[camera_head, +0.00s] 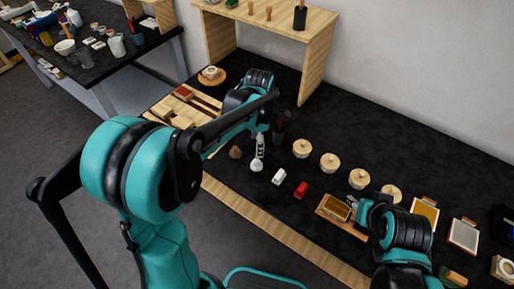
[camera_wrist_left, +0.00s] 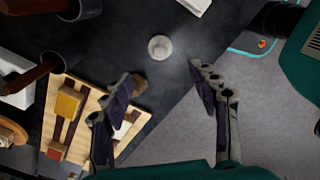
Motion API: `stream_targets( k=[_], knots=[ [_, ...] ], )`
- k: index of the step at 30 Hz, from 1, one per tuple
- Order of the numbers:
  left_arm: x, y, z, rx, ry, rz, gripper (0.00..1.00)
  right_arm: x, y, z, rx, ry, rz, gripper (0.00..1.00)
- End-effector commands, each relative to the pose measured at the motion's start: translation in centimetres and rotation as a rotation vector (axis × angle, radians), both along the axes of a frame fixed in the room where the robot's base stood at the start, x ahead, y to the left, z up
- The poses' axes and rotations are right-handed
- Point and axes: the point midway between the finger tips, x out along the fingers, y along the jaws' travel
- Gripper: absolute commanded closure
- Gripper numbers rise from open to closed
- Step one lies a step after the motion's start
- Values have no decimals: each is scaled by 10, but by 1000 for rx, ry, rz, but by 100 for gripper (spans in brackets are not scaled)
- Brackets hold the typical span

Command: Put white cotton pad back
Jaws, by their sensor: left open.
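A small round white pad (camera_head: 257,166), which looks like the cotton pad, lies on the black tabletop just below my left gripper (camera_head: 261,142). In the left wrist view the pad (camera_wrist_left: 160,47) shows ahead of the gap between the spread fingertips of the left gripper (camera_wrist_left: 166,72), apart from them. The left gripper is open and empty. A slotted wooden rack (camera_head: 160,108) holding coloured blocks stands left of it; the rack also shows in the left wrist view (camera_wrist_left: 140,120). My right gripper (camera_head: 352,204) is by a wooden frame with a gold panel (camera_head: 337,208); its fingers are unclear.
A brown pad (camera_head: 236,152) lies left of the white one; a white block (camera_head: 279,176) and a red block (camera_head: 301,189) lie to its right. Several lidded wooden pots (camera_head: 302,148) stand behind. A wooden shelf (camera_head: 320,60) stands at the back.

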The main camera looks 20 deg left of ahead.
Motion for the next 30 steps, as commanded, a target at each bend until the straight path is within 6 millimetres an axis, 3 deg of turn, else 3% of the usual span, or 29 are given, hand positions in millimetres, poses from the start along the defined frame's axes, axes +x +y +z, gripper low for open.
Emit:
stream_targets(
  k=[4, 7, 15, 21, 24, 30],
  knots=[
    [-5, 1, 13, -1, -13, -44, 40, 0, 0, 2, 0, 0, 0, 60],
    [-19, 4, 27, 1, -56, -192, 40, 0, 0, 2, 0, 0, 0, 60],
    [-91, 19, 67, 136, -265, -970, 40, 0, 0, 2, 0, 0, 0, 60],
    [-140, 27, 70, 371, -363, -1527, 40, 0, 0, 2, 0, 0, 0, 60],
    [-155, 29, 66, 483, -374, -1725, 40, 0, 0, 2, 0, 0, 0, 60],
    [-167, 31, 61, 608, -368, -1914, 40, 0, 0, 2, 0, 0, 0, 60]
  ],
)
